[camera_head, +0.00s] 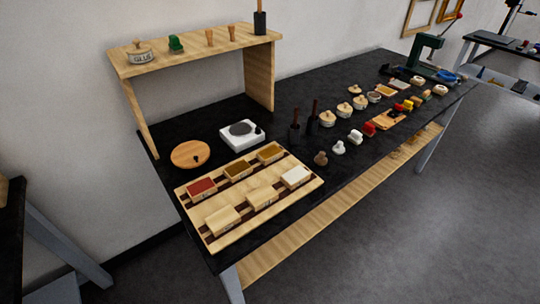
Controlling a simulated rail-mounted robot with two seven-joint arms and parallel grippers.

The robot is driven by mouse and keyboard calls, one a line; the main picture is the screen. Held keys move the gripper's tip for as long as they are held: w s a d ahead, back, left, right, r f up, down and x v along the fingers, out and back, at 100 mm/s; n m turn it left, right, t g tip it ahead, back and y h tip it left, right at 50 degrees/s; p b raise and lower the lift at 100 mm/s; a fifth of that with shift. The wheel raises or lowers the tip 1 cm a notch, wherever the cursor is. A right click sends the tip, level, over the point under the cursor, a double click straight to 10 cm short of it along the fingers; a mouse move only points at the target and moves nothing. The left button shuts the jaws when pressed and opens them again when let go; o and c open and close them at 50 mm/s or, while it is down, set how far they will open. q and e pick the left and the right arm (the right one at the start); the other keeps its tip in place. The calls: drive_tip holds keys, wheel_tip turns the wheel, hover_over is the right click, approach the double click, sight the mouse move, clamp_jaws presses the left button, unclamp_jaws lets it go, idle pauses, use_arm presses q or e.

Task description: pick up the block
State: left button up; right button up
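Several small blocks sit on a light wooden tray (250,221) with dark strips, at the near left end of the black table. They include a red-topped block (202,188), a brown-topped one (237,169), a mustard-topped one (270,152), a white-topped one (296,176) and plain wooden ones, one at the front (222,218) and one in the middle (262,196). I cannot tell which one is the task's block. Neither of my grippers is in view.
Behind the tray are a round wooden disc (190,154) and a white scale-like device (241,133). A raised wooden shelf (193,55) stands at the back left. Jars (327,118), pale knobs (338,148) and a green press (424,52) line the table rightward. The grey floor at right is clear.

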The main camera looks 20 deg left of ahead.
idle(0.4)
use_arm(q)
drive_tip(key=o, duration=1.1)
